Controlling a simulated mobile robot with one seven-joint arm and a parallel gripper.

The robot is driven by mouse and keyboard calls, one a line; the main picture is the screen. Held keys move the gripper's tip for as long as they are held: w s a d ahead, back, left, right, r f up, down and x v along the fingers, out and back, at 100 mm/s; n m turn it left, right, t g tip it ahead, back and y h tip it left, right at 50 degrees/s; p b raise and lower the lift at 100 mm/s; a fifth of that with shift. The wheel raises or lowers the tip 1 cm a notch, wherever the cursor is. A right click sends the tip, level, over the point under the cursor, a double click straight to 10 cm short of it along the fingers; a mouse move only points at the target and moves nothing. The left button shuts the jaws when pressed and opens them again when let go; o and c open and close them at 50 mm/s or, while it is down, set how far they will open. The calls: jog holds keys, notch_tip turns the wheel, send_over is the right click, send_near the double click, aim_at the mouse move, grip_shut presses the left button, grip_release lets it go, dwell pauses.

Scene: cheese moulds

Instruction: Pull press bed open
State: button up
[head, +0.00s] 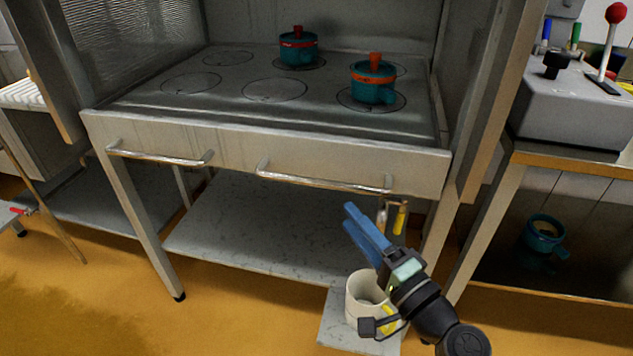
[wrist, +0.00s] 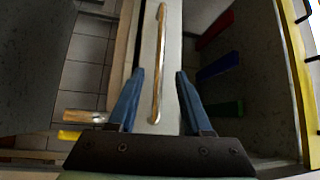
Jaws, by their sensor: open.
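The press bed (head: 225,110) is a grey top with ring marks, set in a metal frame. Its pale front panel (head: 235,150) carries two metal bar handles, a left handle (head: 160,157) and a right handle (head: 322,184). Two teal moulds with red tops stand on it, one at the back (head: 298,50) and one nearer the front (head: 373,85). My gripper (head: 352,210) is open and empty, just below the right handle in the head view. In the wrist view a bar handle (wrist: 161,35) runs between the blue fingers (wrist: 160,74); I cannot tell whether it lies within their reach.
A tap with a yellow lever (head: 400,218) hangs under the panel's right end. Below my gripper a white jug (head: 362,290) stands on a small slab (head: 335,325). A grey control box (head: 570,105) with a red-knobbed lever sits at right. A lower shelf (head: 250,235) lies beneath.

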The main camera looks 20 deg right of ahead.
aim_at(320, 183)
jog(key=b+x, duration=0.1)
jog(key=x, duration=1)
jog(key=shift+a+b, duration=0.1)
jog(key=shift+b, duration=0.2)
grip_shut()
dwell(0.8)
